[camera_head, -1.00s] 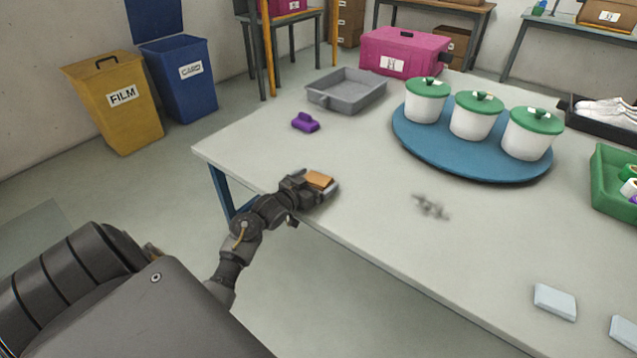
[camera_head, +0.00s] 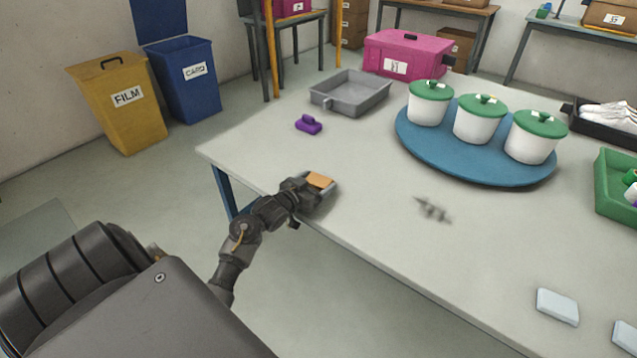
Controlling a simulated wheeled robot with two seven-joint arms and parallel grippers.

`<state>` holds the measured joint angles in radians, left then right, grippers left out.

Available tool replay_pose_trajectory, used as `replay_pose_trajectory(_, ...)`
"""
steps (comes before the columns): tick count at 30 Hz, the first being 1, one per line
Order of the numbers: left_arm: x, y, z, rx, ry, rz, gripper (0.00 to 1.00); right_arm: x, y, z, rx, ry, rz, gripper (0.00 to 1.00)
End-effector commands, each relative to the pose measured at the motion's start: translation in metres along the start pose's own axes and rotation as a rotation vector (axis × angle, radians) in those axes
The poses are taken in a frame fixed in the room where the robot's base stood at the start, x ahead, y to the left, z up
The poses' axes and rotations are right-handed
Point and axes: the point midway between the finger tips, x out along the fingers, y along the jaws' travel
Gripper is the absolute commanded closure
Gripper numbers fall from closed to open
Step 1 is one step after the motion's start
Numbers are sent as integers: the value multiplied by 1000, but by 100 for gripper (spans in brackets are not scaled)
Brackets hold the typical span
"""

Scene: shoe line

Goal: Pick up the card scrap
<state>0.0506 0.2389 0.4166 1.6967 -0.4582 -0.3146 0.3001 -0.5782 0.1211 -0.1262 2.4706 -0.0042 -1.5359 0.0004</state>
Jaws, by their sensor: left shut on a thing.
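The card scrap (camera_head: 319,181) is a small orange-brown piece near the left front edge of the table (camera_head: 376,231). My left gripper (camera_head: 325,189) is at it, coming in from the left over the table edge, and is shut on it. The gripper's dark body hides part of the scrap. I cannot tell whether the scrap still touches the table top. My right gripper is not in view.
A purple object (camera_head: 308,124) and a grey tray (camera_head: 350,92) lie beyond the gripper. A blue turntable (camera_head: 412,142) bears three white pots with green lids. A dark smudge (camera_head: 432,209) marks the table. Yellow FILM bin (camera_head: 118,105) and blue CARD bin (camera_head: 186,85) stand on the floor at left.

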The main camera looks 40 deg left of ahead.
Motion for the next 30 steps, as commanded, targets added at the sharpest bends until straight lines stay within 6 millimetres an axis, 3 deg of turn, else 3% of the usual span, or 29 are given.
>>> replay_pose_trajectory(5, -32, 0, -16, 5, 0, 0, 42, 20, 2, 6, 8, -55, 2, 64)
replay_pose_trajectory(12, -91, 0, -36, 4, -1, 0, 43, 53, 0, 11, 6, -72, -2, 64)
replay_pose_trajectory(18, -125, 0, -47, 3, 0, 1, 43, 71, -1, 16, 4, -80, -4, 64)
replay_pose_trajectory(24, -139, 0, -52, 2, 2, 0, 43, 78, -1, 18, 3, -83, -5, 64)
replay_pose_trajectory(30, -141, 0, -52, 1, 2, 0, 43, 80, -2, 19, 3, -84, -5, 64)
